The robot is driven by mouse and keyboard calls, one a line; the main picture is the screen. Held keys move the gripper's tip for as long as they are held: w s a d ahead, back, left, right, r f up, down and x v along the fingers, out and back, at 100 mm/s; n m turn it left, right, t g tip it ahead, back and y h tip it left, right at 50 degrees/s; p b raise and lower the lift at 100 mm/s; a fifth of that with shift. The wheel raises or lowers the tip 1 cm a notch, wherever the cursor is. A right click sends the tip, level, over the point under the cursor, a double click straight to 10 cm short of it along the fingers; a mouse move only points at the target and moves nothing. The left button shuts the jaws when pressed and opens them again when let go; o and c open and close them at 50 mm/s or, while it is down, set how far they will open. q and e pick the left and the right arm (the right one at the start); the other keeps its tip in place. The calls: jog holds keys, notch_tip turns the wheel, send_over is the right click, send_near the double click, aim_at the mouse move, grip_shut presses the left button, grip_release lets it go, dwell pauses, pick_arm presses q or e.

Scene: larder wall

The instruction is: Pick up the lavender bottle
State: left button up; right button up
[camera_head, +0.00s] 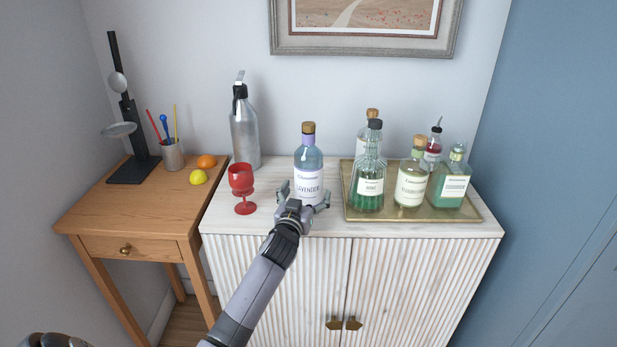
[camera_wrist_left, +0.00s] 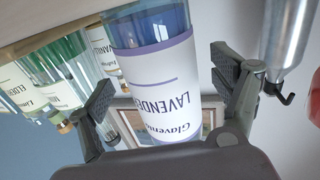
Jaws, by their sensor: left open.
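The lavender bottle (camera_head: 309,160) stands upright on the white cabinet, left of the gold tray. It has bluish glass, a cork stopper and a white label reading "LAVENDER". My left gripper (camera_head: 305,196) is at the front of the bottle's lower part, open, with one finger on each side. In the left wrist view the bottle (camera_wrist_left: 160,70) appears upside down between the open fingers of the left gripper (camera_wrist_left: 165,95). Gaps show between the bottle and both fingers. The gripper hides the bottle's lower front in the head view.
A red goblet (camera_head: 242,188) and a metal bottle (camera_head: 244,130) stand to the left. A gold tray (camera_head: 405,214) with several bottles stands close on the right. The cabinet top (camera_head: 270,222) is clear in front. A wooden table (camera_head: 100,200) holds fruit and a pen cup.

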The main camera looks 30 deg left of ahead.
pick_arm(q)
jog(key=shift+x, duration=1.4)
jog(key=shift+s, duration=0.1)
jog(key=shift+c, duration=0.2)
grip_shut()
jog(key=shift+r, duration=0.15)
